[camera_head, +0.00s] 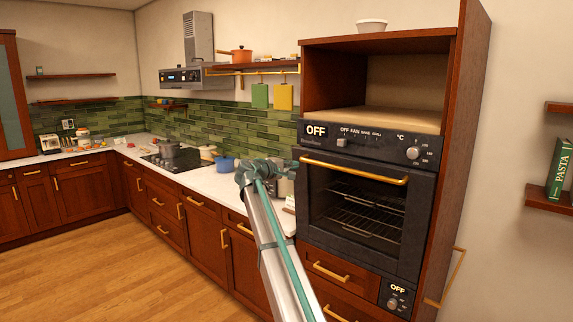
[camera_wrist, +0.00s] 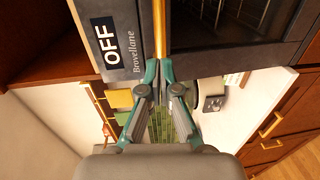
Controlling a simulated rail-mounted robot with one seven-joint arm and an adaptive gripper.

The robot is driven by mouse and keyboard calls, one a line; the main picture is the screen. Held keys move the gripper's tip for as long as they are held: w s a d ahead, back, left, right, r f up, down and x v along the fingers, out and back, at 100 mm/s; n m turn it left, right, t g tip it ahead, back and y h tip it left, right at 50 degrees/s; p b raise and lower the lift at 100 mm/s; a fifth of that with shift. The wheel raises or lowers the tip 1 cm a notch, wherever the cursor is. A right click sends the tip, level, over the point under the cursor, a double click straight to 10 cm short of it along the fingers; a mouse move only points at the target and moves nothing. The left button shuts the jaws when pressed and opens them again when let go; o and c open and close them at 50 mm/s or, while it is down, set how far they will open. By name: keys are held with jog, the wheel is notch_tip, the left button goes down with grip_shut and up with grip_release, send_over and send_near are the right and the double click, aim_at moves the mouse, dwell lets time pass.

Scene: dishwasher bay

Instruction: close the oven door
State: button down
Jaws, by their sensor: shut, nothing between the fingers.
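The black oven (camera_head: 365,205) sits in the tall wooden cabinet at the right in the head view. Its glass door (camera_head: 408,245) stands upright under the control panel; I cannot tell whether a small gap is left. A brass handle (camera_head: 353,171) runs along the door's top and also shows in the wrist view (camera_wrist: 159,30). In the wrist view my gripper (camera_wrist: 158,68) is shut and empty, its fingertips at the handle's near end. I cannot tell whether they touch it. In the head view the fingers are hard to make out beside the oven's left edge.
The white counter (camera_head: 220,181) with a blue pot (camera_head: 223,163) runs left of the oven. A drawer (camera_head: 340,285) with a brass handle lies below it. A wall shelf (camera_head: 549,197) is at the far right. The wooden floor (camera_head: 110,265) at left is clear.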

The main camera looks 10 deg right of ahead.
aim_at(310, 162)
jog(key=p+x, duration=0.2)
jog(key=x, duration=0.5)
jog(key=shift+w+d+r+p, duration=0.1)
jog(key=shift+w+r+p, duration=0.05)
jog(key=shift+p, duration=0.2)
jog(key=shift+w+d+f, duration=0.25)
jog(key=shift+w+d, duration=0.1)
jog(key=shift+d, duration=0.2)
